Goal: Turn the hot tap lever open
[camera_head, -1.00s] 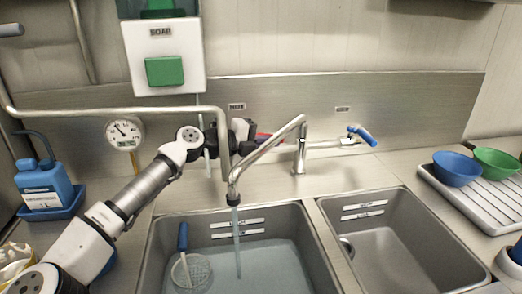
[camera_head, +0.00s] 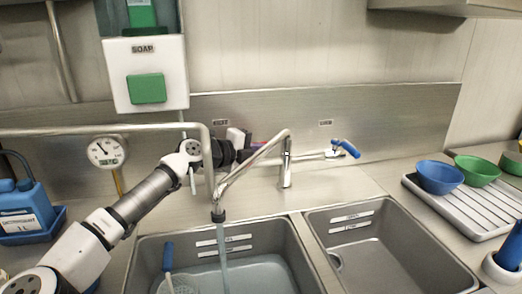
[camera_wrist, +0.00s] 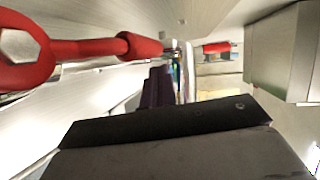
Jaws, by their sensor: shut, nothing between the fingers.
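The red hot tap lever (camera_wrist: 78,50) runs across the upper left of the wrist view, its looped end at the left edge. In the head view only a small red part (camera_head: 259,144) shows behind the spout. My gripper (camera_wrist: 158,86) is shut and empty. Its dark fingers point just below and beside the red lever, and I cannot tell whether they touch it. In the head view my gripper (camera_head: 238,150) is partly hidden behind the pipe and spout. The metal tap spout (camera_head: 250,165) reaches over the left basin, and a stream of water (camera_head: 224,245) falls from it.
A blue tap lever (camera_head: 346,148) is at the right end of the tap. An upright pipe (camera_head: 208,165) stands close in front of my wrist. A soap dispenser (camera_head: 122,72) and gauge (camera_head: 105,152) are at left. The right basin (camera_head: 395,262) looks empty.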

